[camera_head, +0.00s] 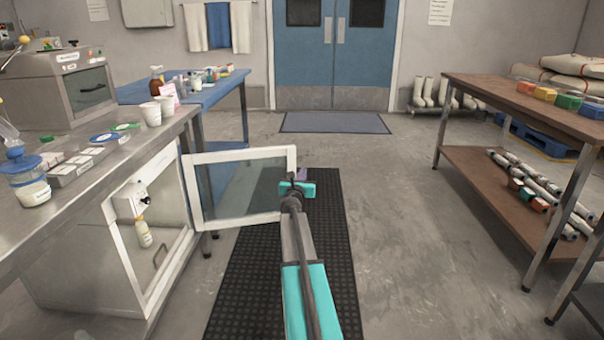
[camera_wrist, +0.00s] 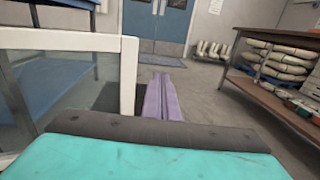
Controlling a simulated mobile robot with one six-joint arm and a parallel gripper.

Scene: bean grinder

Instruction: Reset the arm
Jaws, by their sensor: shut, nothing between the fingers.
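My gripper (camera_head: 302,174) is at the end of my extended arm, over the black floor mat, with its fingers shut and empty. In the wrist view its purple fingers (camera_wrist: 162,97) lie together and point toward the blue doors. The open glass door (camera_head: 238,186) of the white cabinet stands just left of my gripper; its white frame also shows at the left of the wrist view (camera_wrist: 127,78). I cannot tell whether the door and gripper touch.
The open cabinet (camera_head: 128,262) under the steel counter (camera_head: 75,195) holds a small bottle (camera_head: 144,232). A blue table (camera_head: 222,83) stands behind. A brown shelf unit (camera_head: 520,105) with rolls is at right. Floor between the mat (camera_head: 268,270) and shelf is clear.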

